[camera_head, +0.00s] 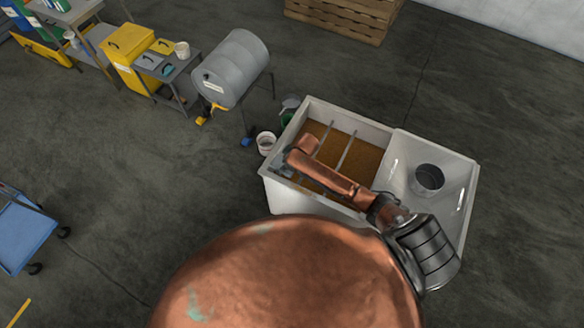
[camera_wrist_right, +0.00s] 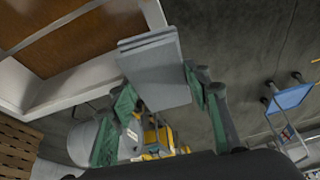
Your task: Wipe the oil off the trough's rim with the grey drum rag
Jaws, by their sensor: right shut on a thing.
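The white trough (camera_head: 310,199) stands right of centre in the head view, with brown contents and two bars across its left part. Its pale rim (camera_wrist_right: 75,78) shows at the upper left of the right wrist view. My right gripper (camera_wrist_right: 160,84), with green finger pads, is shut on the grey drum rag (camera_wrist_right: 158,75), a flat folded slab. The rag overlaps the rim's corner in that view; I cannot tell whether it touches. In the head view my right arm reaches across the trough to its left end, where the rag is not clearly visible. I cannot make out the oil. My left gripper is out of view.
A grey drum (camera_head: 232,72) on a stand is behind and left of the trough. A small white bucket (camera_head: 265,142) stands on the floor beside it. A yellow bin (camera_head: 128,52) is farther left, and a blue cart (camera_head: 24,232) at the left edge. Open floor lies between.

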